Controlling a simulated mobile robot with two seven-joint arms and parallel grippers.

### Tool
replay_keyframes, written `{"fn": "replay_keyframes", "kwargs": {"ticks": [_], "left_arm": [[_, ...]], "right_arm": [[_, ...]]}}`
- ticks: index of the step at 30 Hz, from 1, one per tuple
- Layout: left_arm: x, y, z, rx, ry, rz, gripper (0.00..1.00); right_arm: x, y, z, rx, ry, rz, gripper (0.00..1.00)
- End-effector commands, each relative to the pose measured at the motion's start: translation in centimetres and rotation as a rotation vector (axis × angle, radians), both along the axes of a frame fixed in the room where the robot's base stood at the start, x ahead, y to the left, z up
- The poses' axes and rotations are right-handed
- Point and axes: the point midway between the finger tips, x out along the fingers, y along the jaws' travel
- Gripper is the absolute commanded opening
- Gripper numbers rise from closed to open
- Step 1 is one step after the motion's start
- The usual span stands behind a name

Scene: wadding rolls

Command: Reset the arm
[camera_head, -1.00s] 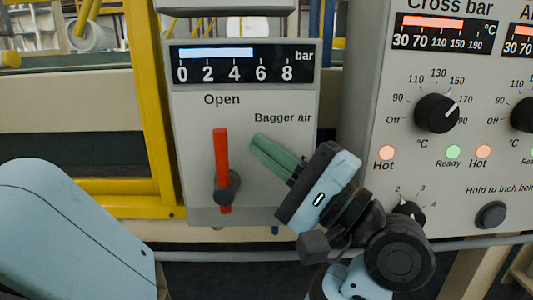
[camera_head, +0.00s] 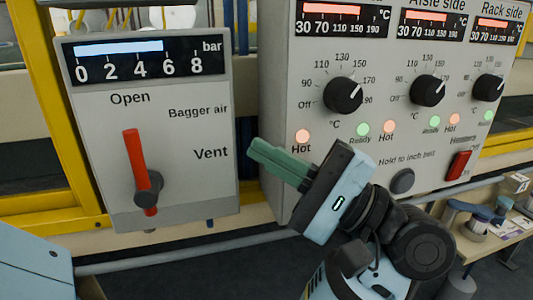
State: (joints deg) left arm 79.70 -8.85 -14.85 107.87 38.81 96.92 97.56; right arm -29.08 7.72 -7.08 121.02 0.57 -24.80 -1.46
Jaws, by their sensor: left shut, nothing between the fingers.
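My left gripper (camera_head: 255,152) is in the middle of the head view, with its green fingers together and empty. The fingers point up and left, in front of the gap between the two panels. The red lever (camera_head: 134,160) on the bagger air panel (camera_head: 190,190) stands nearly upright, its upper end below the word "Open". The gripper is to the right of the lever and apart from it. My right gripper does not show.
A heater control panel (camera_head: 285,70) with several dials, lamps and a red switch (camera_head: 458,165) stands right of and behind the gripper. A rail (camera_head: 190,255) runs below the panels. A workbench with items (camera_head: 480,240) is at the lower right.

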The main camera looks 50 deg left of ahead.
Motion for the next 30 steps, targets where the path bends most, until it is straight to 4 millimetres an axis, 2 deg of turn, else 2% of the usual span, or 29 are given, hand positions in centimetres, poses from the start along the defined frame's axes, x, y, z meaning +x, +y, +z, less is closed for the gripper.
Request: {"fn": "replay_keyframes", "kwargs": {"ticks": [10, 14, 17, 21, 27, 28, 30], "left_arm": [[0.0, 0.0, 0.0, 0.000, 0.001, 0.000, 0.00], [-0.3, 0.0, 1.1, -0.001, -0.006, 0.000, 0.00], [-0.9, 0.0, 3.5, -0.001, -0.021, 0.001, 0.00], [-2.2, 0.0, 8.5, 0.000, -0.056, 0.000, 0.00], [-4.0, 0.0, 15.0, 0.000, -0.102, 0.000, 0.00], [-4.1, 0.0, 15.5, 0.000, -0.105, 0.000, 0.00], [-3.7, 0.0, 14.0, -0.001, -0.094, 0.001, 0.00]], "right_arm": [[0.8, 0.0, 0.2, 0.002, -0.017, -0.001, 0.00], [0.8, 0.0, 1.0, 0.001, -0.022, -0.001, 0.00], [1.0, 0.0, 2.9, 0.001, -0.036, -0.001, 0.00], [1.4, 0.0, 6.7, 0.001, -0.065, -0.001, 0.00], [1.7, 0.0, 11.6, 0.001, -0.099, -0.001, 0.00], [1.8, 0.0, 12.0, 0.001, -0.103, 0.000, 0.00], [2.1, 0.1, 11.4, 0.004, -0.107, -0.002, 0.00]]}}
